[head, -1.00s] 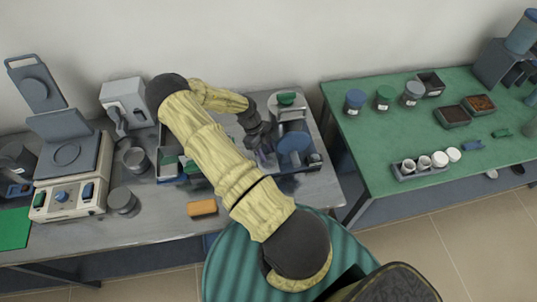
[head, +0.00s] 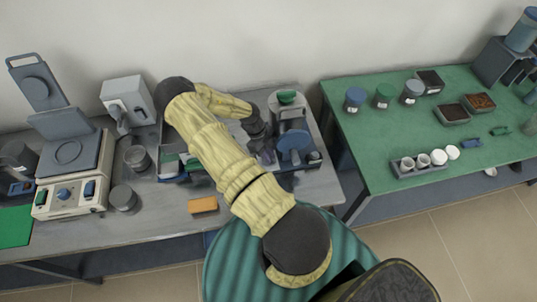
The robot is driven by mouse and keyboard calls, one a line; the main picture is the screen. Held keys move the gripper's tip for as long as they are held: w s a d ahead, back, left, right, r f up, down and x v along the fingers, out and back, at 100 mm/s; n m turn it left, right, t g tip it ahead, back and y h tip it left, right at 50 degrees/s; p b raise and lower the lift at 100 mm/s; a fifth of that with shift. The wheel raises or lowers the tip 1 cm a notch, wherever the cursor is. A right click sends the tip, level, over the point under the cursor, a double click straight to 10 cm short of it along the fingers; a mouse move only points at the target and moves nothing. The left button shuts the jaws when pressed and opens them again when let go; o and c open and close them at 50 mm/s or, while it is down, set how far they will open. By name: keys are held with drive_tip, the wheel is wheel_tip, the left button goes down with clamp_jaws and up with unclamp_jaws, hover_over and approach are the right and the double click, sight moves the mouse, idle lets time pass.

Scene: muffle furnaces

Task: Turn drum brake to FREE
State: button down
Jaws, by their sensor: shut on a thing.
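The drum device stands at the right end of the grey table, with a blue drum (head: 294,147) on a grey frame and a green-topped part behind it. My gripper (head: 265,148) is at the left side of this device, pointing down. It is shut on a small part there, most likely the drum brake. A small purple piece (head: 267,157) shows right at the fingertips. The fingers and the held part are small and partly hidden by my wrist, so the brake's setting cannot be read.
An orange block (head: 203,205) lies near the front edge of the grey table. A tray (head: 170,172) with green and blue items is left of my arm. A furnace-like unit (head: 70,195) stands far left. The green table (head: 400,130) at right holds jars and trays.

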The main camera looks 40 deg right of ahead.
drive_tip(key=n+t+h+b, duration=0.1)
drive_tip(key=n+b, duration=0.2)
drive_tip(key=n, duration=0.1)
drive_tip(key=shift+f, duration=0.1)
drive_tip(key=n+b, duration=0.1)
drive_tip(key=n, duration=0.1)
drive_tip(key=n+t+h+b, duration=0.1)
drive_tip(key=n+b, duration=0.1)
drive_tip(key=shift+w+d+n+h, duration=0.1)
drive_tip(key=shift+n+h, duration=0.2)
drive_tip(key=shift+n, duration=0.1)
drive_tip(key=shift+r+t, duration=0.2)
drive_tip(key=shift+t, duration=0.1)
drive_tip(key=c, duration=1.4)
unclamp_jaws()
drive_tip(key=shift+c, duration=0.2)
drive_tip(key=b+v, duration=0.1)
drive_tip(key=v, duration=1.6)
drive_tip(key=shift+r, duration=0.15)
drive_tip(key=shift+w, duration=0.1)
